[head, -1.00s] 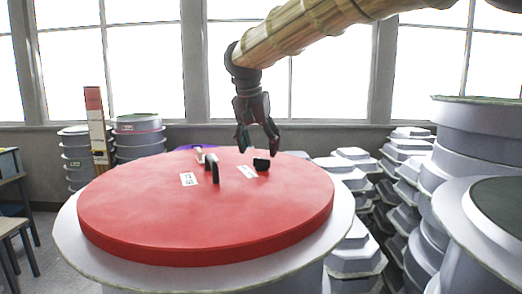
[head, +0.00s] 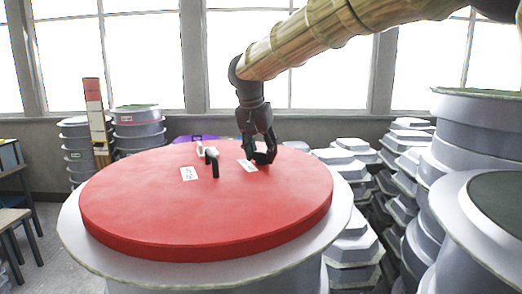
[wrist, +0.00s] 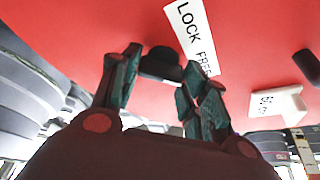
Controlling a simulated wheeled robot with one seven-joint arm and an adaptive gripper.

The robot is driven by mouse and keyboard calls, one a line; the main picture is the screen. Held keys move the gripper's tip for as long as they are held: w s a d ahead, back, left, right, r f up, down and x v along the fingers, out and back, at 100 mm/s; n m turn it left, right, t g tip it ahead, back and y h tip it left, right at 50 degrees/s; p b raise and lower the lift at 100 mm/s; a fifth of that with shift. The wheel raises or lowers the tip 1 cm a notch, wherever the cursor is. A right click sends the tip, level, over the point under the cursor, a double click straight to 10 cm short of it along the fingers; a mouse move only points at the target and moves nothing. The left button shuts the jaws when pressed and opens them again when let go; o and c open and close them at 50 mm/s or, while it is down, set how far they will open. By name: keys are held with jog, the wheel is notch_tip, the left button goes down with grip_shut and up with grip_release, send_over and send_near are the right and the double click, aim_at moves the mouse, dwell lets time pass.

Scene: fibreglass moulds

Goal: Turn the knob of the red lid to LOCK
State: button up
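The red lid (head: 150,205) lies flat on a large round white mould. In the wrist view its black knob (wrist: 160,66) stands beside a white label (wrist: 190,35) reading LOCK and FREE, which also shows in the head view (head: 247,166). My gripper (head: 261,158) points down at the lid, low over the knob. In the wrist view the fingers of my gripper (wrist: 162,62) are apart, one on each side of the knob. I cannot tell whether they touch it. In the head view the gripper mostly hides the knob.
A black upright handle (head: 212,163) stands on the lid left of my gripper. Another white label (head: 188,173) lies near it. Stacked grey moulds (head: 408,150) fill the right side. More stacked tubs (head: 138,130) stand at the back left. The lid's front is clear.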

jog(key=shift+o, duration=0.2)
jog(key=shift+w, duration=0.25)
jog(key=n+y, duration=0.1)
jog(key=n, duration=0.3)
jog(key=shift+s+d+y, duration=0.1)
jog(key=shift+y, duration=0.3)
jog(key=shift+c, duration=0.2)
jog(key=n, duration=0.2)
jog(key=n+y, duration=0.1)
jog(key=n, duration=0.1)
jog(key=shift+d+n+y, duration=0.1)
jog(key=shift+n+y, duration=0.2)
jog(key=n, duration=0.2)
jog(key=n+y, duration=0.1)
jog(key=n, duration=0.1)
jog(key=shift+d+g+y, duration=0.1)
jog(key=shift+g+y, duration=0.2)
jog(key=shift+g, duration=0.1)
jog(key=shift+w+n+g+y, duration=0.1)
jog(key=shift+n+g+y, duration=0.25)
jog(key=shift+n, duration=0.95)
jog(key=shift+w+n+g+y, duration=0.15)
jog(key=shift+n+g, duration=0.3)
jog(key=shift+n, duration=0.85)
jog(key=shift+s, duration=0.1)
jog(key=o, duration=1)
jog(key=shift+o, duration=0.2)
jog(key=shift+r, duration=0.1)
